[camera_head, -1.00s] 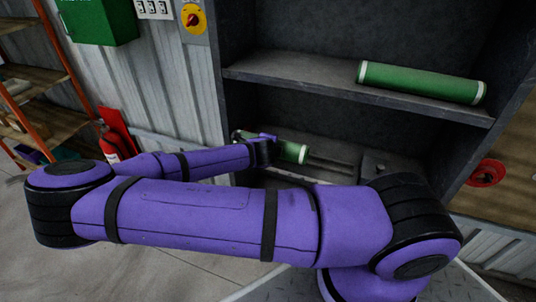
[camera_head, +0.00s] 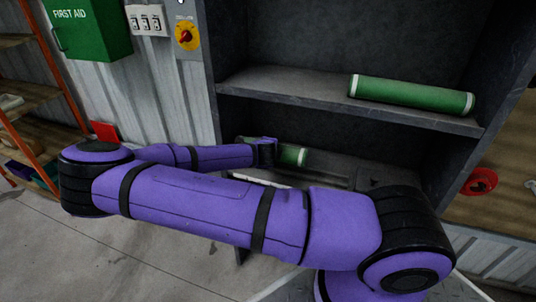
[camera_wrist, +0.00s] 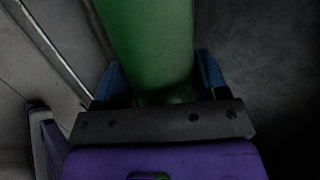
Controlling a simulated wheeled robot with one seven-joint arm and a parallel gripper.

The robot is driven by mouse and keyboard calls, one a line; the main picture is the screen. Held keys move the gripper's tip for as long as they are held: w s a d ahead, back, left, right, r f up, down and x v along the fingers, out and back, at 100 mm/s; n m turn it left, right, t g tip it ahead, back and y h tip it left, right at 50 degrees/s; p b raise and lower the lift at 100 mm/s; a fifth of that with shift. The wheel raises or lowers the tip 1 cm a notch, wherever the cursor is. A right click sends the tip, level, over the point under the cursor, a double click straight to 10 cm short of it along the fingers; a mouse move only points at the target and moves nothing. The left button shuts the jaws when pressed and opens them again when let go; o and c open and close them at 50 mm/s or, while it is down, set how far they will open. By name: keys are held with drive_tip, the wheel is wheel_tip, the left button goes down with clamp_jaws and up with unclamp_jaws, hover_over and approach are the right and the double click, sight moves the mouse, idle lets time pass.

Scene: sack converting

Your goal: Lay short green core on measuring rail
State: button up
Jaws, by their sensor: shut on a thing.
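The short green core (camera_head: 292,156) has a pale end band and lies across my gripper (camera_head: 268,153) inside the lower bay of the dark grey shelf unit. In the wrist view the green core (camera_wrist: 150,40) sits between the two blue fingers of my gripper (camera_wrist: 160,80), which are shut on it. A dark, long, rail-like strip (camera_head: 328,171) lies on the lower shelf to the right of the core and below it. I cannot tell if it is the measuring rail, or whether the core touches anything below. My arm hides part of the lower bay.
A longer green core (camera_head: 412,95) with pale ends lies on the upper shelf (camera_head: 285,88), above my gripper. A red round fitting (camera_head: 479,181) is at the right. Orange-framed racking (camera_head: 58,75) stands at far left.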

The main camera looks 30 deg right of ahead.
drive_tip(key=shift+w+d+f, duration=0.15)
drive_tip(key=shift+w+d, duration=0.75)
drive_tip(key=shift+d, duration=0.3)
drive_tip(key=shift+w+d+f, duration=0.1)
drive_tip(key=shift+d+f, duration=0.05)
drive_tip(key=shift+f, duration=2.6)
drive_tip(key=shift+w+a+f, duration=0.1)
drive_tip(key=shift+a+f, duration=0.05)
drive_tip(key=shift+a, duration=0.2)
drive_tip(key=shift+w, duration=0.1)
drive_tip(key=o, duration=1)
drive_tip(key=shift+a, duration=0.1)
drive_tip(key=shift+o, duration=0.2)
drive_tip(key=shift+s+a+r, duration=0.25)
drive_tip(key=shift+a+r, duration=0.05)
drive_tip(key=shift+a, duration=0.05)
drive_tip(key=shift+o, duration=0.8)
drive_tip(key=d+v, duration=0.1)
drive_tip(key=v, duration=0.9)
drive_tip(key=shift+r, duration=0.3)
drive_tip(key=shift+s, duration=0.1)
